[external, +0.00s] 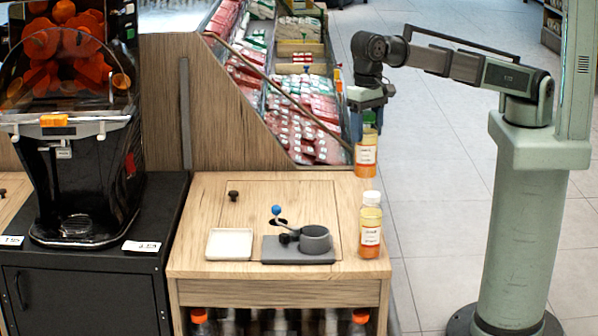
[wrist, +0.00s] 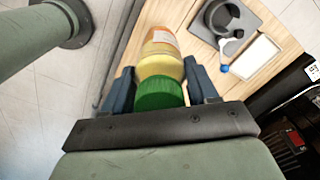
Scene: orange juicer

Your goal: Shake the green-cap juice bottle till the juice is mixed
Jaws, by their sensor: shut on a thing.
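The green-cap juice bottle (external: 366,158) hangs upright in my gripper (external: 367,112), above the right back part of the wooden counter. Its juice looks orange low down and paler yellow higher up. In the wrist view the green cap (wrist: 159,94) and the bottle's yellow shoulder (wrist: 160,66) sit between the two blue fingers of my gripper (wrist: 161,84). My gripper is shut on the bottle near its cap.
A white-cap juice bottle (external: 370,226) stands on the counter (external: 215,262) at its right edge, below and in front of the held bottle. A grey holder with a cup (external: 315,238) and a white tray (external: 229,244) lie left of it. A black juicer (external: 78,190) stands far left.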

